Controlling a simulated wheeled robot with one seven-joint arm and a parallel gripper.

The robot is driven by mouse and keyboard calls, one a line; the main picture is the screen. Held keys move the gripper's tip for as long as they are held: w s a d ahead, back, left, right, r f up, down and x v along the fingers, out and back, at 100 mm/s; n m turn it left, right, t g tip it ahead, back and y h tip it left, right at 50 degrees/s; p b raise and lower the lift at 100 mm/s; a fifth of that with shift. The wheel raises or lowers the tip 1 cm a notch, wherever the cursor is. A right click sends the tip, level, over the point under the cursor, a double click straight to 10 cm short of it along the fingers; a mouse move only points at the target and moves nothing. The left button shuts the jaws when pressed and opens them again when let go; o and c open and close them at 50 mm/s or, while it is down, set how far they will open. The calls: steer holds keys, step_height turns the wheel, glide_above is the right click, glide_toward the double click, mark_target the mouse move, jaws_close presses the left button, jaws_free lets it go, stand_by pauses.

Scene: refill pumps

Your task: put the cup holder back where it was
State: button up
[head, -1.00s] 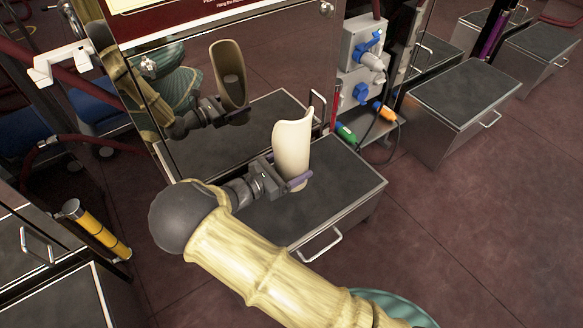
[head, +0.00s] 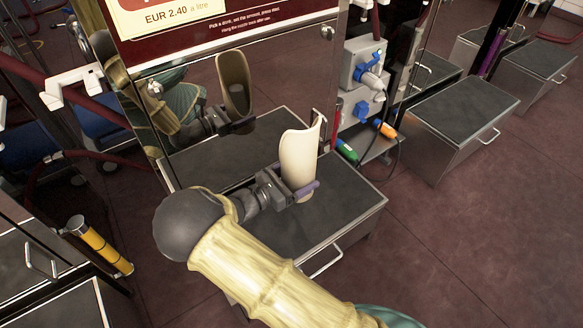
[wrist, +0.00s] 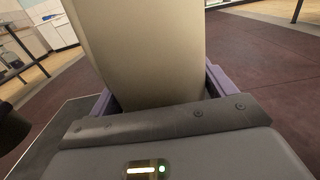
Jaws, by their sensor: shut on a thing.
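The cup holder (head: 298,160) is a tall cream-coloured sleeve with a slanted, scooped top. It stands about upright in the head view, above or on the dark top of the metal step box (head: 345,205); I cannot tell if its base touches. My gripper (head: 304,192) is shut around its lower part, with a purple finger on the near side. In the wrist view the cup holder (wrist: 150,50) fills the middle, between the purple fingers of my gripper (wrist: 158,95). The far finger is mostly hidden behind the holder in the head view.
The pump's mirror-like front (head: 185,95) stands just behind and reflects the holder and my arm. A grey socket box (head: 362,70) with blue covers, green and orange plugs (head: 385,129) and cables is to the right. Another step box (head: 455,105) stands further right. Floor at right is clear.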

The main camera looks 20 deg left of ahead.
steer(key=w+d+r+n+t+y+p, duration=0.1)
steer(key=w+d+r+y+p, duration=0.1)
steer(key=d, duration=0.7)
steer(key=w+d+r+n+t+y+p, duration=0.1)
steer(key=w+d+r+n+y+p, duration=0.1)
steer(key=d+r+p, duration=0.3)
steer(key=w+d+r+n+t+y+p, duration=0.1)
steer(key=d+r+p, duration=0.3)
steer(key=d, duration=1)
steer(key=w+y+p, duration=0.1)
steer(key=p, duration=0.2)
steer(key=shift+w+n+t+y, duration=0.2)
steer(key=shift+n+t+y, duration=0.1)
